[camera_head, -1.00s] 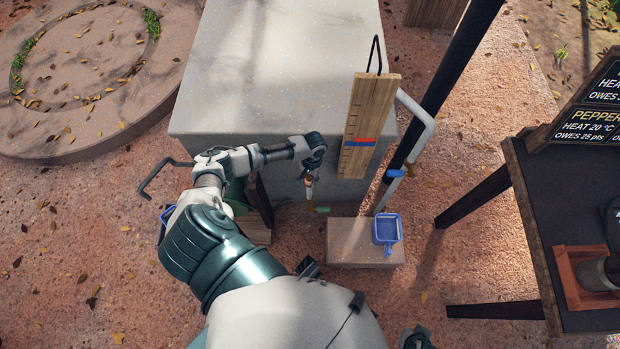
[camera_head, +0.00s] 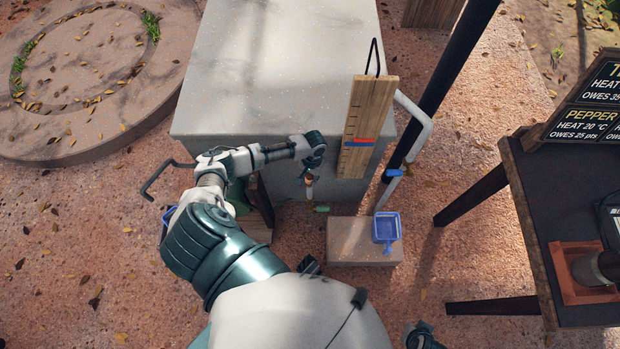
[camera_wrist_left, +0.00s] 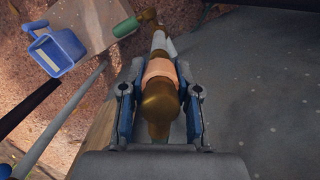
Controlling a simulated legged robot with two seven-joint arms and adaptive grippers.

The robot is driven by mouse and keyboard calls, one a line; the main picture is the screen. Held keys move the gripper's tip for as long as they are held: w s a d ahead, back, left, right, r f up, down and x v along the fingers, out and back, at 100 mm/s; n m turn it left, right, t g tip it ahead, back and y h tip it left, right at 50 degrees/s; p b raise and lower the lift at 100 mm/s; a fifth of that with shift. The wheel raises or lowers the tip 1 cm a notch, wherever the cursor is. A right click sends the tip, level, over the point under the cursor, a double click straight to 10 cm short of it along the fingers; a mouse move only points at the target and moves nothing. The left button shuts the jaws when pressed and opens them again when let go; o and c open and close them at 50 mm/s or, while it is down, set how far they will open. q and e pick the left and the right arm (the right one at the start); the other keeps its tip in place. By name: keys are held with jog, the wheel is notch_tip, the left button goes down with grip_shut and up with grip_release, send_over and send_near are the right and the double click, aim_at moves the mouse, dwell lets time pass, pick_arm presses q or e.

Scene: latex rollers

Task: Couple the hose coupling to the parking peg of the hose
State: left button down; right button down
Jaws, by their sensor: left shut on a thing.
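My left gripper (camera_head: 309,178) points down in front of the pale stone block. In the left wrist view its two fingers (camera_wrist_left: 160,95) are shut on a brass hose coupling (camera_wrist_left: 157,100) with an orange band. A pale section and a brass end lie beyond the coupling, in line with it. A green cylinder (camera_wrist_left: 126,27) sits beside that brass end; it also shows below the gripper in the head view (camera_head: 321,209). I cannot make out the parking peg for certain, nor whether the coupling touches it.
The stone block (camera_head: 270,70) stands close behind the gripper. A wooden gauge board (camera_head: 368,105) and a grey bent pipe (camera_head: 418,135) are to its right. A blue cup (camera_head: 386,228) sits on a low slab (camera_head: 350,242). A dark table (camera_head: 535,190) stands at the right.

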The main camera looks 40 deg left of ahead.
pick_arm(q)
jog(key=shift+r+p, duration=2.65)
jog(key=shift+p, duration=0.1)
